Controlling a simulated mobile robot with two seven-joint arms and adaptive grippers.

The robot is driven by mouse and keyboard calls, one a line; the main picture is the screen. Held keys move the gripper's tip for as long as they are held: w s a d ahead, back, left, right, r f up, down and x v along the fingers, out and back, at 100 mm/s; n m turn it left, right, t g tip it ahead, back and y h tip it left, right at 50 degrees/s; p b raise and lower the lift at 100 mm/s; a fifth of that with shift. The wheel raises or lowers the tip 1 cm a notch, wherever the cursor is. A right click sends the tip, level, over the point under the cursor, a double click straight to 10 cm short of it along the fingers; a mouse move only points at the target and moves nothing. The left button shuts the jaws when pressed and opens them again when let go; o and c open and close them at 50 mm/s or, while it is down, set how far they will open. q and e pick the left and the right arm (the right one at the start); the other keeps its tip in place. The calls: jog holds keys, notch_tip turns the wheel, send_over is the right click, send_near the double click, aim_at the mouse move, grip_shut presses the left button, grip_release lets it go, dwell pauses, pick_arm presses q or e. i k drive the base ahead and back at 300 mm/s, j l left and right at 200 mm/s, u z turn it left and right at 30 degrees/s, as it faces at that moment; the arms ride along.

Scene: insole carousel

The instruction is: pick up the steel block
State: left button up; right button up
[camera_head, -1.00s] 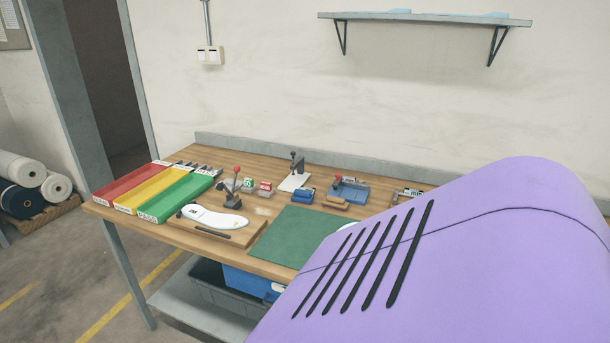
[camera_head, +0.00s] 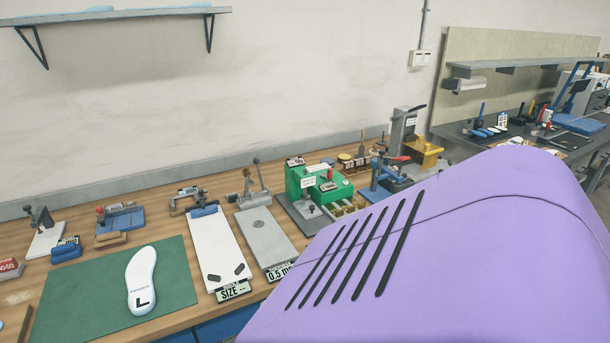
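I cannot tell any one thing as the steel block for certain. A flat grey plate (camera_head: 267,236) with a lever device (camera_head: 252,186) at its far end lies on the workbench, by a "0.5 mm" sign (camera_head: 280,271). A tall grey metal upright (camera_head: 402,128) with a dark handle stands at the bench's far right, beside a yellow part (camera_head: 425,153). Neither of my grippers is in view. A purple slotted cover of my own body hides the lower right and part of the bench.
The wooden bench (camera_head: 165,212) holds a green mat (camera_head: 85,285) with a white insole (camera_head: 141,281) marked L. A white board (camera_head: 216,245), a green fixture (camera_head: 318,185) and small blue tools stand closely. A dark second bench (camera_head: 480,150) is at the right.

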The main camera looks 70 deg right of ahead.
aim_at(231, 197)
jog(key=z, duration=1.85)
